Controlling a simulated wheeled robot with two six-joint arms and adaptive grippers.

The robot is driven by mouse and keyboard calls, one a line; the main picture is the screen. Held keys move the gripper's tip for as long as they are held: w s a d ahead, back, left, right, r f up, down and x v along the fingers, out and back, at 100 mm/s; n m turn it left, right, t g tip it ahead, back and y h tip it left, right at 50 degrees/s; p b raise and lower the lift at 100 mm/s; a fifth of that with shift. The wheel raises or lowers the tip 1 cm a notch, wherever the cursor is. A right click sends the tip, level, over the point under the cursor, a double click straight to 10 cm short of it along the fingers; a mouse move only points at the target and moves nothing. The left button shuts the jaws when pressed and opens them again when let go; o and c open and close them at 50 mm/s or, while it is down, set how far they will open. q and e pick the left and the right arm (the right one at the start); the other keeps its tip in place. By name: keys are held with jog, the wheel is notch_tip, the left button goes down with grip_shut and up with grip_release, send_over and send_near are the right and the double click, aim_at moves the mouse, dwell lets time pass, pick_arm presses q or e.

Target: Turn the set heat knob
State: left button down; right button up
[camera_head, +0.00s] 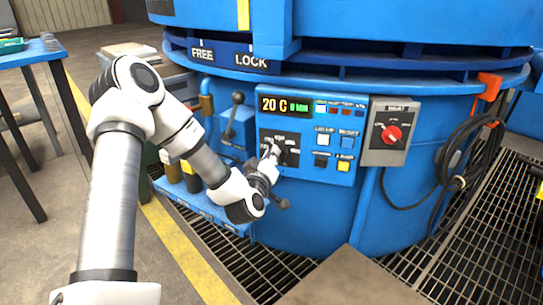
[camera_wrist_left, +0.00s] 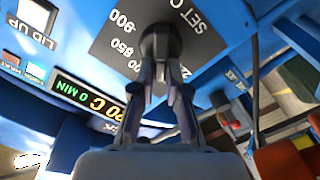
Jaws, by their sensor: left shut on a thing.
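The set heat knob (camera_wrist_left: 160,40) is a dark round knob on a dark dial plate (camera_wrist_left: 118,38) with numbers such as 900 and 850, upside down in the left wrist view. In the head view the dial plate (camera_head: 291,158) is on the blue control panel, with the knob mostly hidden by my gripper. My left gripper (camera_head: 271,154) reaches it from the left and is shut on the knob; its fingers also show in the left wrist view (camera_wrist_left: 160,72). The knob's pointer direction cannot be told. My right gripper is not in view.
The display (camera_head: 284,105) reads 20 C and 0 MIN. A red rotary switch (camera_head: 391,133) on a grey box is right of the panel. A black-knobbed lever (camera_head: 236,112) stands left of it. Several small buttons, including a yellow one (camera_head: 343,166), are close by.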

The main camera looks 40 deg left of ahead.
pick_arm(q)
jog(key=c, duration=1.2)
grip_release()
jog(key=v, duration=0.7)
jog(key=shift+s+d, duration=0.1)
jog(key=shift+s, duration=0.1)
